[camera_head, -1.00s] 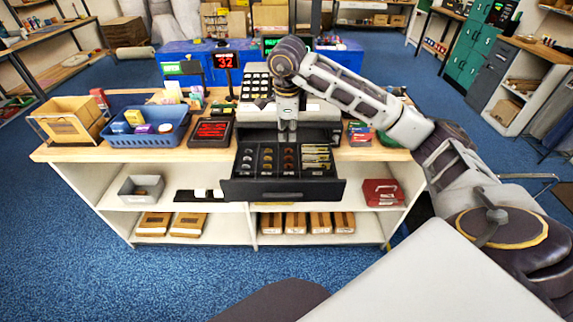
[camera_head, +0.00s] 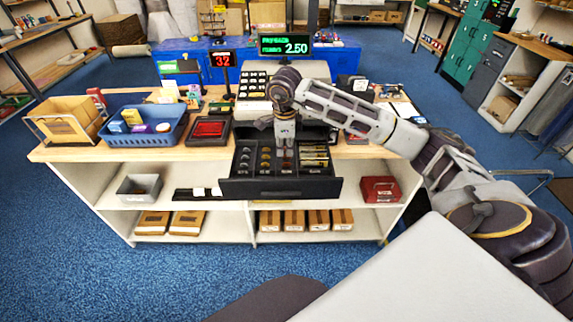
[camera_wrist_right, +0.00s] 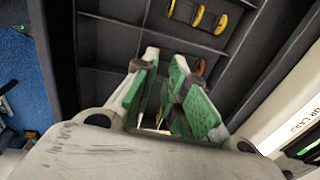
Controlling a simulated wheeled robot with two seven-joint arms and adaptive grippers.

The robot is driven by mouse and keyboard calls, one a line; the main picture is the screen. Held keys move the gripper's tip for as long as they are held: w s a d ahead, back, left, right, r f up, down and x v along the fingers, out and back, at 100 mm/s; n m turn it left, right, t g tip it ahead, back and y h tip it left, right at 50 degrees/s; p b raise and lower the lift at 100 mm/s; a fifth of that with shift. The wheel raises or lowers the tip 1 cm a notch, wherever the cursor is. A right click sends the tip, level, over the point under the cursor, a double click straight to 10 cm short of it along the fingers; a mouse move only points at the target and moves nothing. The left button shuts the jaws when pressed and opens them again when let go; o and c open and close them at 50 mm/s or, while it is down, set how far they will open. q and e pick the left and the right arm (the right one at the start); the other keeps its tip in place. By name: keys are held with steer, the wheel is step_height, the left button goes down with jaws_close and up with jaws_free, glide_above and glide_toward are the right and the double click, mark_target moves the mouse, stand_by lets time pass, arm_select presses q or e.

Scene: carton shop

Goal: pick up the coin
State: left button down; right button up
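The open cash drawer (camera_head: 280,187) juts out from the counter, with silver, gold and copper coins in its front compartments. My right gripper (camera_head: 285,150) points down into the drawer over the copper coin column, hiding part of it. In the wrist view my right gripper (camera_wrist_right: 164,65) has its green-padded fingers apart. Gold coins (camera_wrist_right: 222,24) stand in the neighbouring compartment. A copper coin (camera_wrist_right: 200,66) shows just beside the fingertips, in the column under the gripper. A small bright patch shows low between the fingers; I cannot tell what it is. My left gripper is out of view.
A blue basket (camera_head: 143,137) of small goods and a wooden crate (camera_head: 68,125) stand on the counter's left. A display reading 2.50 (camera_head: 284,45) stands behind the drawer. The drawer's dividers and walls closely surround my right fingers.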

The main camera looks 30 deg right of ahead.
mark_target(285, 163)
steer(key=shift+f, duration=0.7)
steer(key=shift+f, duration=0.1)
steer(key=shift+d+f+p, duration=0.15)
steer(key=shift+f+p, duration=0.5)
steer(key=shift+f, duration=1.05)
steer(key=shift+w+f, duration=0.15)
steer(key=shift+f, duration=0.65)
jaws_close()
steer(key=shift+d+r, duration=0.1)
steer(key=shift+r, duration=0.1)
